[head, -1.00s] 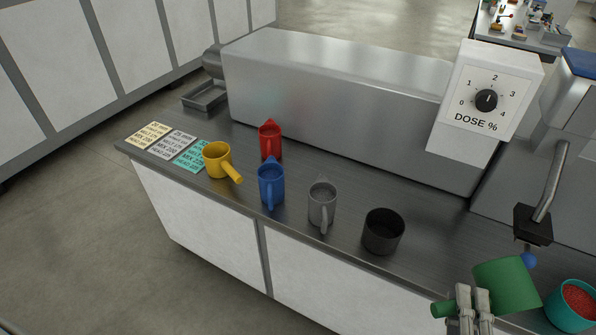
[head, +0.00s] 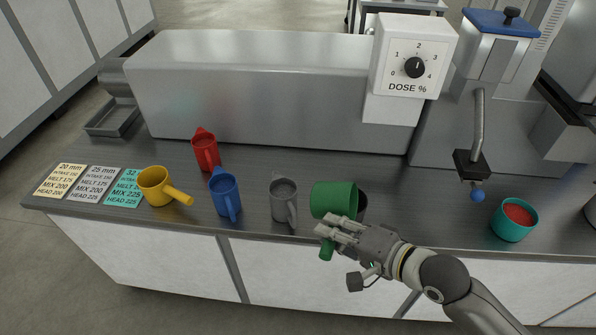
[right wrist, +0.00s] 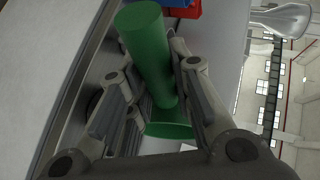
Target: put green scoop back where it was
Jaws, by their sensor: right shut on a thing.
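The green scoop (head: 333,198) is held by its handle in my right gripper (head: 338,230). Its cup is tilted on its side, above the counter's front part, just right of the grey scoop (head: 283,200). In the right wrist view the green handle (right wrist: 148,45) runs between the fingers (right wrist: 160,85), with part of the cup below. The dark pot (head: 363,206) is mostly hidden behind the green scoop. Whether the scoop touches the pot I cannot tell. My left gripper is not in view.
A blue scoop (head: 225,194), a red scoop (head: 205,150) and a yellow scoop (head: 156,187) stand to the left, near printed cards (head: 92,185). Counter between pot and teal cup is clear.

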